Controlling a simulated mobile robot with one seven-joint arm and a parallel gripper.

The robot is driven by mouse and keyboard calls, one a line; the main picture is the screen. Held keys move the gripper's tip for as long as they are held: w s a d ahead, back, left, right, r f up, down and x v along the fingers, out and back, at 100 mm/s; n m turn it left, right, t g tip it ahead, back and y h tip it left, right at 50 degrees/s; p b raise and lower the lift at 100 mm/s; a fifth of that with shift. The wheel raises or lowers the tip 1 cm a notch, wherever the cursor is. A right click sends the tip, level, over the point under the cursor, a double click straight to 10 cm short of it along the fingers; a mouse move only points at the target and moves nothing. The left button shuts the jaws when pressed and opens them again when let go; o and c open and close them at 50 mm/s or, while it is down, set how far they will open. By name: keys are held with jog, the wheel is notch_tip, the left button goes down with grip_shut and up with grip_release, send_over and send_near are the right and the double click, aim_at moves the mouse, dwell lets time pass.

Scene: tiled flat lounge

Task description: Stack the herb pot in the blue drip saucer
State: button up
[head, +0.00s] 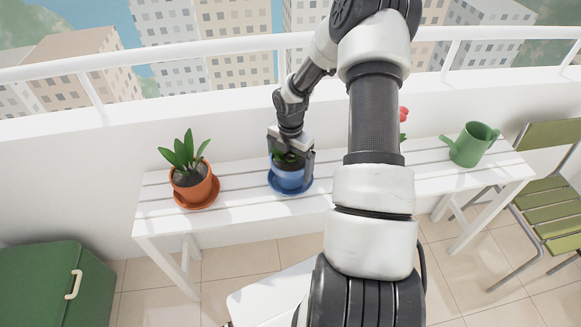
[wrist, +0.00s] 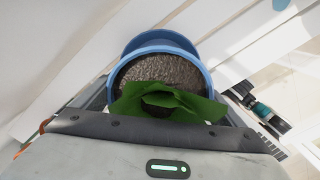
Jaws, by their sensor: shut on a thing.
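The blue herb pot (head: 288,178), with dark soil and green leaves, is at the middle of the white slatted bench. The blue drip saucer (head: 303,188) shows around the pot's foot. The pot looks upright within the saucer's rim, but I cannot tell whether its base touches the saucer. My gripper (head: 290,166) comes down from above and is shut on the pot, a finger on either side. In the wrist view the pot's soil (wrist: 160,70) and leaves (wrist: 165,101) fill the space before the gripper, and the saucer's rim (wrist: 160,34) shows beyond the pot.
A terracotta pot (head: 193,188) with a broad-leaved plant stands left on the white bench (head: 240,200). A green watering can (head: 472,145) stands at the right end. A red flower (head: 403,115) is partly hidden by my arm. A railing (head: 235,45) runs behind.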

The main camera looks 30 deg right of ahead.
aim_at(291, 164)
jog(key=shift+f, duration=0.2)
jog(key=shift+f, duration=0.25)
jog(key=o, duration=1.4)
jog(key=shift+c, duration=0.2)
notch_tip(291, 164, up, 13)
jog(key=p, duration=0.1)
jog(key=shift+f+p, duration=0.15)
jog(key=shift+p, duration=0.2)
